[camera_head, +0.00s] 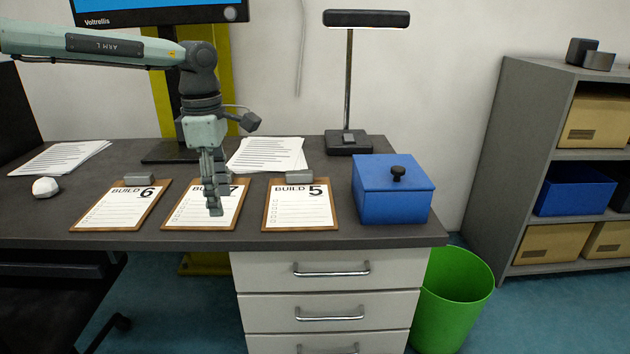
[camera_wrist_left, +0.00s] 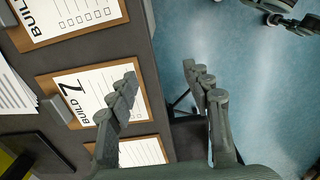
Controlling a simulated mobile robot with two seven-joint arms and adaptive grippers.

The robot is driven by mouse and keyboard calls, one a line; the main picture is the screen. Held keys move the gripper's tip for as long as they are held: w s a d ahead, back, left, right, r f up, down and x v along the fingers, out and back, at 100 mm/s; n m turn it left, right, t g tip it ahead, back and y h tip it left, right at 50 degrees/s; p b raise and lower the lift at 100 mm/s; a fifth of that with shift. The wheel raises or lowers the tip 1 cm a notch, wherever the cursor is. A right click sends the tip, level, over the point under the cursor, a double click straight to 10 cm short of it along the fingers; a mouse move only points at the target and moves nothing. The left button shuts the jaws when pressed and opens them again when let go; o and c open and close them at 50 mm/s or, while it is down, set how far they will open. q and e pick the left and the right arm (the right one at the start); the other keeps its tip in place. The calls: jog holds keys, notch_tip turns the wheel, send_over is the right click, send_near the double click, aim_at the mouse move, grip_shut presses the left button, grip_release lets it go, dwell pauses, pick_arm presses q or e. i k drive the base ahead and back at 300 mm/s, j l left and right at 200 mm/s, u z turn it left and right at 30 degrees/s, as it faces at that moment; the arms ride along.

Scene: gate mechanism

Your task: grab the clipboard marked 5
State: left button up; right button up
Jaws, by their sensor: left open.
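The clipboard marked 5 (camera_head: 300,207) lies flat on the desk, its metal clip at the back edge, left of the blue box. In the left wrist view a clipboard (camera_wrist_left: 66,18) at the top left matches it by position; its number is cut off. My left gripper (camera_head: 214,208) points down in front of the clipboard marked 7 (camera_head: 180,212), partly covering it, left of the clipboard marked 5. Its fingers (camera_wrist_left: 160,76) are apart and empty in the left wrist view. I do not make out my right gripper.
The clipboard marked 6 (camera_head: 120,206) lies at the left. The blue lidded box (camera_head: 391,195) stands close right of the clipboard marked 5. A lamp (camera_head: 348,141) and papers (camera_head: 266,154) are behind. Drawers (camera_head: 330,272) and a green bin (camera_head: 455,300) are below.

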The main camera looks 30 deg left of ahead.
aim_at(298, 202)
jog(key=i, duration=0.95)
